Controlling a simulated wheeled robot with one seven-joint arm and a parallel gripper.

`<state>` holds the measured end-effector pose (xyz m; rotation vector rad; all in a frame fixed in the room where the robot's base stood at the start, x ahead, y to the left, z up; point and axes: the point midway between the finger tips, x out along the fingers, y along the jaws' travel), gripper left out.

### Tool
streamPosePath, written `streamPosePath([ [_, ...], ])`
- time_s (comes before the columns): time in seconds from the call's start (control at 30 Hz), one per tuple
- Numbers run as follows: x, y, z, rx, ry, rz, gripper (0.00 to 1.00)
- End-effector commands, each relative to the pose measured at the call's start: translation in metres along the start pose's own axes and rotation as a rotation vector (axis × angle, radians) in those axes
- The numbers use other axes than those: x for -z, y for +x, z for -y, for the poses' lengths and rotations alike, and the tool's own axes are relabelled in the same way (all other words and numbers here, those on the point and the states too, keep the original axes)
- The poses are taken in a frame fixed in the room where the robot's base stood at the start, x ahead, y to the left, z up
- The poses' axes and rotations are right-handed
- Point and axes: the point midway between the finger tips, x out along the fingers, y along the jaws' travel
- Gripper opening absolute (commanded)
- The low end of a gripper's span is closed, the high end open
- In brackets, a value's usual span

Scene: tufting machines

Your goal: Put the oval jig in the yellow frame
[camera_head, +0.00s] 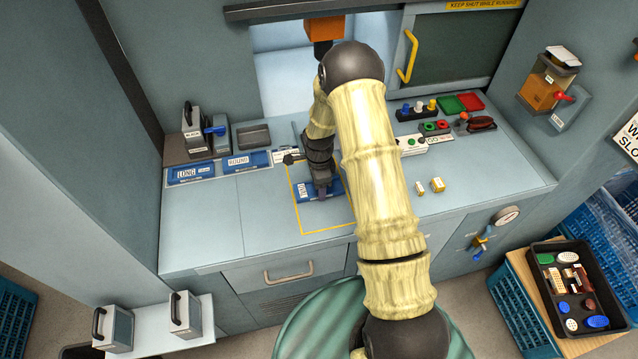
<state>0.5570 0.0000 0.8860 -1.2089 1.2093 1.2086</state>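The yellow frame (297,211) is a thin yellow outline on the pale counter, partly hidden on its right by my arm. A blue jig (307,197) with a white label lies inside the outline, or just above it; its label is too small to read. My gripper (322,191) points down at the middle of this jig, with its fingertips at the jig. I cannot tell whether they are closed on it. Two more blue jigs, marked LONG (190,174) and ROUND (246,163), lie to the left behind the frame.
A grey block with a handle (194,130) and a dark tray (253,136) stand at the back left. The counter left of the frame (215,220) is clear.

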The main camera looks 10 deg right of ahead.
Motion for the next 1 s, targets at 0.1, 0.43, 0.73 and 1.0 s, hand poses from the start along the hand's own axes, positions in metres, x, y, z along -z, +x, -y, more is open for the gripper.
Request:
streamPosePath([
  [0.1,0.000,0.003,0.000,0.000,0.000,0.000,0.60],
  [0.43,0.000,0.002,0.000,0.000,0.000,0.000,0.78],
  [0.73,0.002,-0.013,0.001,0.003,0.002,-0.001,0.78],
  [1.0,0.000,-0.054,0.001,0.004,0.000,0.000,0.78],
])
